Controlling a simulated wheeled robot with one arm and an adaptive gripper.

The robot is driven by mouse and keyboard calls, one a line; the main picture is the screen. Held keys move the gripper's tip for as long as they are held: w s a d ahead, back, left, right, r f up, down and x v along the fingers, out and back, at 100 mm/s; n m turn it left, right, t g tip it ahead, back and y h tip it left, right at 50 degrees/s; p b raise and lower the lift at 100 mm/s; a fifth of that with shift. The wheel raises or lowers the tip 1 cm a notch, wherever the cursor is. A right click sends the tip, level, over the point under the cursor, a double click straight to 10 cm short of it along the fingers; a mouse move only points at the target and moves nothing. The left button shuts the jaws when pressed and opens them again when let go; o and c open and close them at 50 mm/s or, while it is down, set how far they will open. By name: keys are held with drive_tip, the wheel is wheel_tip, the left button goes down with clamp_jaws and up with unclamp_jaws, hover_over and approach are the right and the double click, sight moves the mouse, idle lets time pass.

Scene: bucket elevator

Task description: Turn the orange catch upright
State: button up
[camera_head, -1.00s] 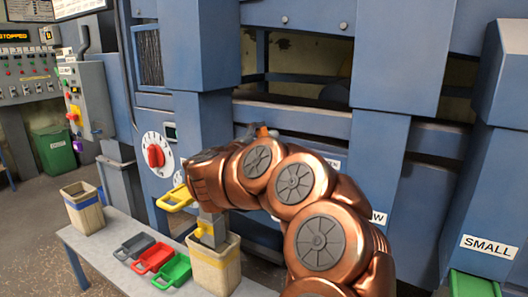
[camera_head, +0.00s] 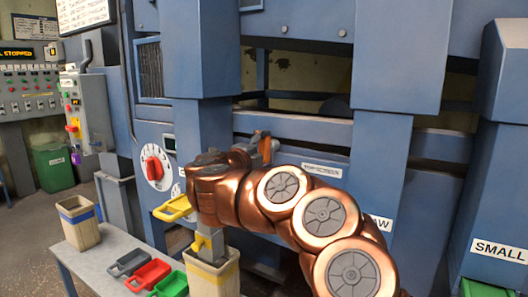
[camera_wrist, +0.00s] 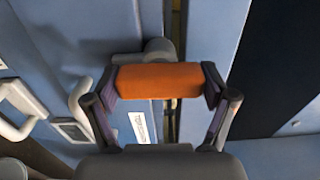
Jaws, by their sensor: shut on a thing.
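The orange catch (camera_wrist: 158,80) is between the two fingers of my gripper (camera_wrist: 160,88) in the wrist view. The fingers press on its two ends. A grey rounded mount shows just behind it, against the blue machine. In the head view the orange catch (camera_head: 265,143) is small and partly hidden by my gripper, at the machine's front above the "SCREEN"-like label. I cannot tell its exact tilt there.
A red dial (camera_head: 155,167) and a yellow handle (camera_head: 174,208) are left of my arm. A pale handle (camera_wrist: 24,108) is at left in the wrist view.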

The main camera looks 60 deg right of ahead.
drive_tip(key=shift+f, duration=0.1)
drive_tip(key=o, duration=1)
drive_tip(key=a, duration=1.2)
drive_tip(key=shift+s, duration=0.2)
